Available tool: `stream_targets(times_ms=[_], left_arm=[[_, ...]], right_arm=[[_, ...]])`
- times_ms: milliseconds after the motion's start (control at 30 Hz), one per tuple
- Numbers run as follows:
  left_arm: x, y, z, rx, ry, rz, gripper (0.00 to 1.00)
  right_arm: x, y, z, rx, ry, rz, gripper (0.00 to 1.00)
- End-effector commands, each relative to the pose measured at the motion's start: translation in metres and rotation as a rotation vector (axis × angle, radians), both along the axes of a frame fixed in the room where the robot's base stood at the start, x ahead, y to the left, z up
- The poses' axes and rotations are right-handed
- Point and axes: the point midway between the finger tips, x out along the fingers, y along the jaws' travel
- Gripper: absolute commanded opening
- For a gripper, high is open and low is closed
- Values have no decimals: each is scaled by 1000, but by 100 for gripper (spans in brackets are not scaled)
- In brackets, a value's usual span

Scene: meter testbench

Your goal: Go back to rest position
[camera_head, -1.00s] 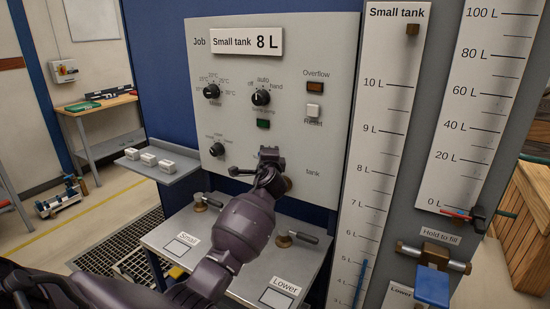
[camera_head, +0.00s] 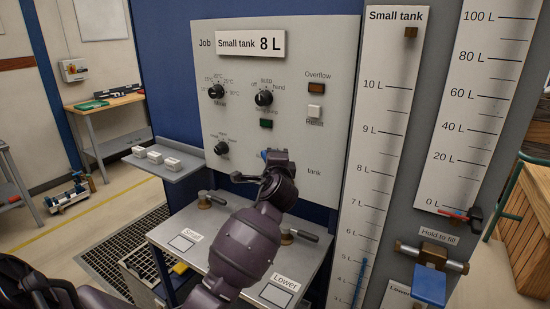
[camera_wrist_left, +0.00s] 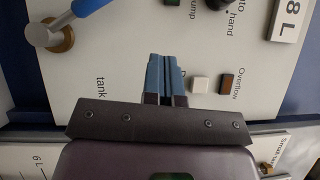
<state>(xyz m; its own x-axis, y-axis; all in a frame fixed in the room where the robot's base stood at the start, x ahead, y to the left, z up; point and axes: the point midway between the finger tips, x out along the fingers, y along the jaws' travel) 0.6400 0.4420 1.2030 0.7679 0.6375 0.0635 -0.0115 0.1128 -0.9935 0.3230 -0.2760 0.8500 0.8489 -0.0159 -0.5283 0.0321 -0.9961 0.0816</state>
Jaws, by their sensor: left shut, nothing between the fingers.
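My left gripper (camera_head: 272,162) is in front of the lower part of the pale control panel (camera_head: 218,100), its arm coming up from the bottom left. In the left wrist view its two blue-grey fingers (camera_wrist_left: 166,62) are together and empty, seen against the panel near the white reset button (camera_wrist_left: 200,84). A lever with a blue handle (camera_wrist_left: 92,4) and a brass base (camera_wrist_left: 58,35) is on the panel by the "tank" label, apart from the fingers. In the head view the gripper hides most of this lever. My right gripper is not in view.
Below the panel is a grey shelf (camera_head: 182,243) with two valve handles, partly behind my arm. A side shelf (camera_head: 185,171) holds white blocks. At the right are the small tank scale (camera_head: 372,150), a blue hold-to-fill lever (camera_head: 429,285) and a wooden crate (camera_head: 520,235).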

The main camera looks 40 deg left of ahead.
Motion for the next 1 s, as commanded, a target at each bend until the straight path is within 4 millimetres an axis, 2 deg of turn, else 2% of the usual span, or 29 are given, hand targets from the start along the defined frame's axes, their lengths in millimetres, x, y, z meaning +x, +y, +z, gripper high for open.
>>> stream_targets(times_ms=[733, 867, 1000], left_arm=[[-3, -3, 2, -11, -9, -1, 0], [-1, -6, 4, -70, -74, -32, 0], [6, -21, 8, -218, -195, -139, 0]], right_arm=[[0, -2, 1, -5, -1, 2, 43], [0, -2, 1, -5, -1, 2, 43], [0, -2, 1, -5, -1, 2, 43]])
